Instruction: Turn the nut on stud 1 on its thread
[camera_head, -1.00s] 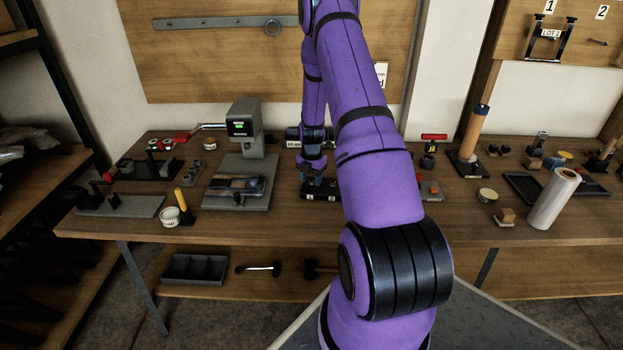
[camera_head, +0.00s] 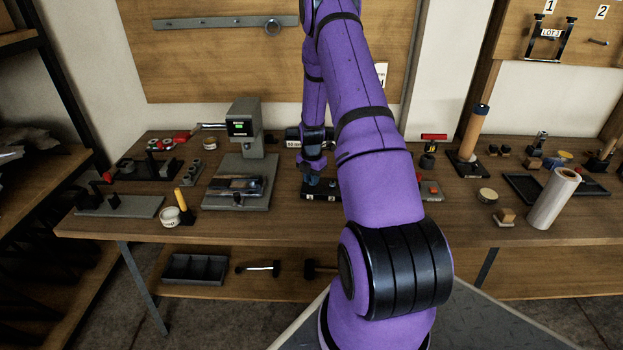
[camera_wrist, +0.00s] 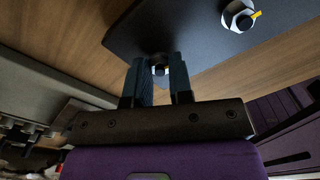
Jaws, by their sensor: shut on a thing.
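A dark base plate (camera_wrist: 195,45) lies on the wooden bench and also shows in the head view (camera_head: 320,195), below my gripper. In the wrist view my gripper (camera_wrist: 160,70) points at the plate, its two blue-grey fingers shut on a nut (camera_wrist: 160,70) with a stud end between the tips. The fingers hide most of that nut. A second silver nut on a stud (camera_wrist: 240,16), with a yellow mark, stands apart on the same plate. I cannot read any stud number. In the head view my gripper (camera_head: 311,181) is small and partly unclear beside my arm.
A grey press (camera_head: 240,170) stands left of my gripper on the bench (camera_head: 290,222). A red-topped block (camera_head: 430,188) is close to the right, beside my arm. Tall rollers and trays stand further right. The bench front below the plate is clear.

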